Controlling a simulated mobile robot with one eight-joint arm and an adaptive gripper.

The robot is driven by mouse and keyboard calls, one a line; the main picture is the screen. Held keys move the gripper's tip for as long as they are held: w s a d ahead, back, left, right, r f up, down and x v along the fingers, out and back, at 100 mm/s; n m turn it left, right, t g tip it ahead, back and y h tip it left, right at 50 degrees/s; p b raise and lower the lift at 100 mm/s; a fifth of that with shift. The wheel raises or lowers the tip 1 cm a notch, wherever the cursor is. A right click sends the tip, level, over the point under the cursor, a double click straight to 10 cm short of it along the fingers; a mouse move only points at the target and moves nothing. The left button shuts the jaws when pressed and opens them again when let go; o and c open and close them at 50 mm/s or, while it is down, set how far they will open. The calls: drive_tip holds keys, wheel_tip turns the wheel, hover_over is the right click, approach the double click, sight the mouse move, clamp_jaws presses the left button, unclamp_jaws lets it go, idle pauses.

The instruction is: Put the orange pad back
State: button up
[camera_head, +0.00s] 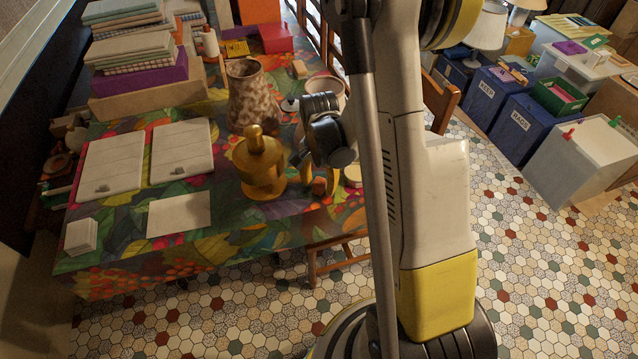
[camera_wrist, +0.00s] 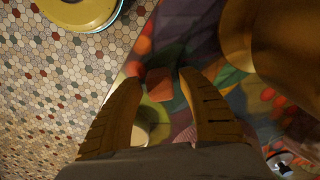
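A small orange block-like thing (camera_wrist: 160,86), which looks like the orange pad, shows between the fingertips in the wrist view. It also shows as a small orange patch (camera_head: 319,187) near the table's front edge in the head view, partly hidden by my arm. My gripper (camera_wrist: 162,80) points down over it, its two yellowish fingers spread on either side. Gaps show between the fingers and the pad, and I cannot tell how far below the tips it lies. A gold lidded vessel (camera_head: 260,168) stands close beside my gripper; its brown-gold side (camera_wrist: 255,35) fills the wrist view's upper right.
The table (camera_head: 110,262) has a bright floral cloth. It holds a patterned vase (camera_head: 250,95), two pale panels (camera_head: 182,150), a white sheet (camera_head: 179,215) and stacked books (camera_head: 130,50). A wooden stool (camera_head: 338,258) stands at its front. Blue bins (camera_head: 527,128) stand on the tiled floor at right.

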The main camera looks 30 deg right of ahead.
sight(319, 181)
wheel_tip(319, 181, up, 12)
drive_tip(key=p, duration=0.5)
drive_tip(key=s+a+r+n+t, duration=0.3)
drive_tip(key=s+a+r+n, duration=0.2)
drive_tip(key=r, duration=0.3)
drive_tip(key=s+a+r+n+t, duration=0.4)
drive_tip(key=s+a+r+n, duration=0.1)
drive_tip(key=a+r+n, duration=0.2)
drive_tip(key=shift+s+a+r, duration=0.4)
drive_tip(key=shift+a+r, duration=0.35)
